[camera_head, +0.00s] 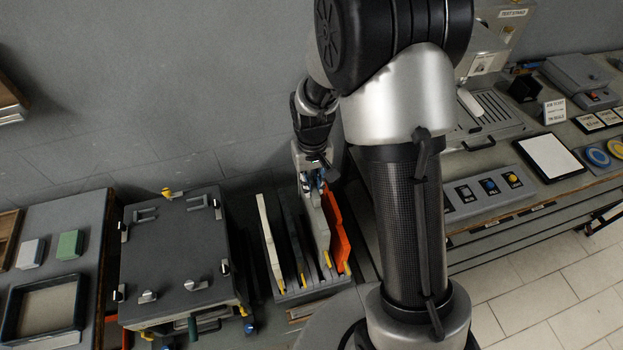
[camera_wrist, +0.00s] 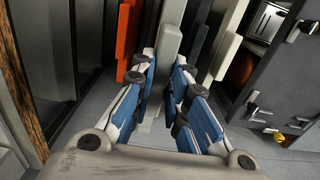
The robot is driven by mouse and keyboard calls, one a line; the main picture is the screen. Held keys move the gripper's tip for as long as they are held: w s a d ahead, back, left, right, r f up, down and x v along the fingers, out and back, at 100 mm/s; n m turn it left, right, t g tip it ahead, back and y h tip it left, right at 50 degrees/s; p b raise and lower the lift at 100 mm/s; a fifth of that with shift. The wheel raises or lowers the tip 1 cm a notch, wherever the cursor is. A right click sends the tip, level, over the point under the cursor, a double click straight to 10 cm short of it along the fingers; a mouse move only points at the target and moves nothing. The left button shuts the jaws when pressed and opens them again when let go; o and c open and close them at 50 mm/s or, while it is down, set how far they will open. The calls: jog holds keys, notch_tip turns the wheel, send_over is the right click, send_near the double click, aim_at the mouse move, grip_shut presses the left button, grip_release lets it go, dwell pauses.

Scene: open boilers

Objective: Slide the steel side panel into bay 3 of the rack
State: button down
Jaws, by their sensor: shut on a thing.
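My gripper (camera_head: 312,184) is shut on a light grey panel (camera_head: 317,228), which looks like the steel side panel. In the wrist view my gripper's blue-padded fingers (camera_wrist: 167,85) close on the top of this panel (camera_wrist: 168,42). The panel stands upright in or just above the rack (camera_head: 312,287), third from the left. An orange panel (camera_head: 337,232) is beside it on the right, and a dark panel (camera_head: 294,240) and an off-white panel (camera_head: 268,235) on the left. I cannot tell whether its lower edge is fully seated, and I cannot read bay numbers.
A dark grey boiler unit (camera_head: 175,255) with latches lies left of the rack. A bench with a button box (camera_head: 488,190) and a white tablet (camera_head: 549,154) is at the right. A dark tray (camera_head: 42,308) is at the far left. Neighbouring panels leave little side room.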

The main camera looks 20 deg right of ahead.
notch_tip(320, 180, down, 12)
jog(key=b, duration=0.8)
jog(key=shift+w+f+b, duration=0.15)
jog(key=shift+f+b, duration=0.05)
jog(key=shift+b, duration=0.2)
dwell(0.6)
jog(key=shift+f+b, duration=0.6)
jog(key=shift+f, duration=0.25)
dwell(0.7)
jog(key=c, duration=1.5)
grip_release()
notch_tip(320, 180, up, 11)
jog(key=shift+r, duration=0.5)
